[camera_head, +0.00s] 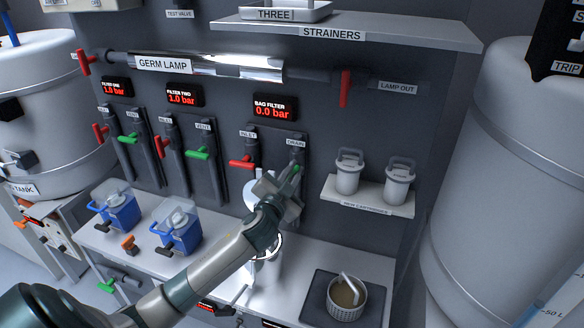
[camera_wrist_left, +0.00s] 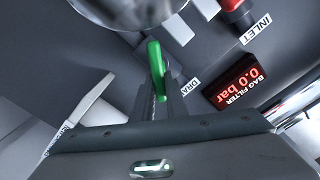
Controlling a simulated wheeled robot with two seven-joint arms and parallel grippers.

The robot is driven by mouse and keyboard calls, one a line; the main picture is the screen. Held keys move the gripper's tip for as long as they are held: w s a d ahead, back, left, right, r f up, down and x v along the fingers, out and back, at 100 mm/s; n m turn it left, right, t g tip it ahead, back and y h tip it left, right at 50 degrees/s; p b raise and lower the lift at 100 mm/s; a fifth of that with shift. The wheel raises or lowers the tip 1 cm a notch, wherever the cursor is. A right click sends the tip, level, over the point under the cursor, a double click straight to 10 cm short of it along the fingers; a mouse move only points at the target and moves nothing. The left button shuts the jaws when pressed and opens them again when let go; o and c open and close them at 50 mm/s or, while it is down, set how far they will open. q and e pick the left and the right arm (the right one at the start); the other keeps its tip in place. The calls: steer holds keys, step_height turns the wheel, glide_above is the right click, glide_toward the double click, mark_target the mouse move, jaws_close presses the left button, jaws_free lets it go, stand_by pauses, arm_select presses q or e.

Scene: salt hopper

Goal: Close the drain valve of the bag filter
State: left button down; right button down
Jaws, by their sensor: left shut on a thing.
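The drain valve's green handle (camera_wrist_left: 157,62) shows in the left wrist view between the fingers of my left gripper (camera_wrist_left: 160,98). The fingers are shut on it. In the head view my left gripper (camera_head: 288,186) is at the pipe below the DRAIN label (camera_head: 296,142), and only a bit of the green handle (camera_head: 296,169) shows there. The bag filter display (camera_head: 274,107) reads 0.0 bar. The red inlet valve handle (camera_head: 242,163) sits to the left, pointing sideways. A shiny metal housing (camera_head: 252,190) stands below, partly hidden by my arm. My right gripper is not in view.
A shelf (camera_head: 368,196) with two white cartridges is right of the gripper. A strainer basket (camera_head: 346,298) stands on a dark mat at the lower right. Blue-handled units (camera_head: 115,207) stand on the bench at left. Filter one and two valves are close on the left.

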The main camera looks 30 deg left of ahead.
arm_select(q)
steer(key=m, duration=0.1)
steer(key=m+p, duration=0.1)
steer(key=m, duration=0.1)
steer(key=shift+d+f, duration=0.1)
steer(key=shift+d, duration=0.15)
steer(key=m, duration=0.2)
steer(key=m+p, duration=0.1)
steer(key=shift+w+d+f+m, duration=0.1)
steer(key=shift+d+f+m, duration=0.05)
steer(key=shift+f+m, duration=0.15)
steer(key=shift+f+m+p, duration=0.2)
steer(key=shift+m+p, duration=0.1)
steer(key=shift+m, duration=0.7)
steer(key=shift+f+m+p, duration=0.2)
steer(key=shift+m+p, duration=0.05)
steer(key=shift+m, duration=0.75)
steer(key=c, duration=1.8)
jaws_free()
steer(key=shift+o, duration=0.2)
